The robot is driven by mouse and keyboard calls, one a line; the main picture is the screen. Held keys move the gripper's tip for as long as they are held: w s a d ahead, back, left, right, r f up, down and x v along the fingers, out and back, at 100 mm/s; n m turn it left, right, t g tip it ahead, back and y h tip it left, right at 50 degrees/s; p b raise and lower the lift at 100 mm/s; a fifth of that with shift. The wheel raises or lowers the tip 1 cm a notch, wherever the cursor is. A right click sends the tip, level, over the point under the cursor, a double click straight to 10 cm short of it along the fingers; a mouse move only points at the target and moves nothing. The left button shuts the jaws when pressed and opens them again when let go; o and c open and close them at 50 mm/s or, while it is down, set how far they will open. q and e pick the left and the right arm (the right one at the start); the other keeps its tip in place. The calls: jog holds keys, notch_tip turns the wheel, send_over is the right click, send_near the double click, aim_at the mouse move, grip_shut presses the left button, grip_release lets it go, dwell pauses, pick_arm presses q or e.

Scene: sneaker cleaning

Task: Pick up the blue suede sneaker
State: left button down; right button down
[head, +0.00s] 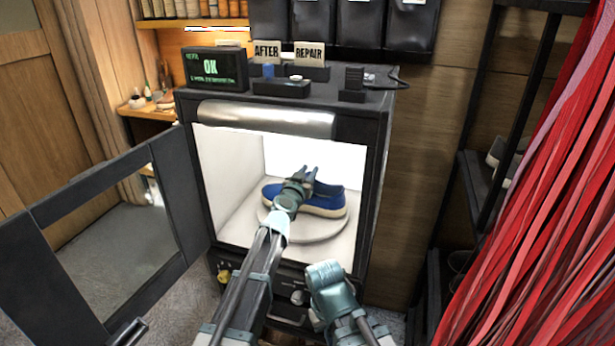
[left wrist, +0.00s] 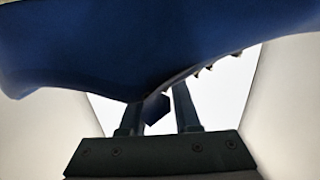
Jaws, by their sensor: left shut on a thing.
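The blue suede sneaker (head: 325,199) with a pale sole sits on a round white turntable (head: 304,228) inside a lit white cabinet. My left gripper (head: 304,176) reaches in through the cabinet's open front and is shut on the sneaker's upper. In the left wrist view the sneaker (left wrist: 130,45) fills the top of the picture, and the gripper's fingers (left wrist: 160,105) reach up to its edge. I cannot tell whether the sole is clear of the turntable. My right arm shows below the cabinet opening, but its fingertips cannot be made out.
The cabinet's dark glass door (head: 185,190) stands open to the left. Red strands (head: 545,190) hang at the right, beside a dark shelf rack (head: 480,190).

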pick_arm(q)
notch_tip(320, 180, up, 4)
jog(key=p, duration=0.3)
jog(key=shift+f, duration=0.15)
jog(key=s+a, duration=1)
jog(key=s, duration=0.2)
jog(key=shift+s+r+p, duration=0.25)
jog(key=shift+r+p, duration=0.05)
jog(key=shift+p, duration=0.1)
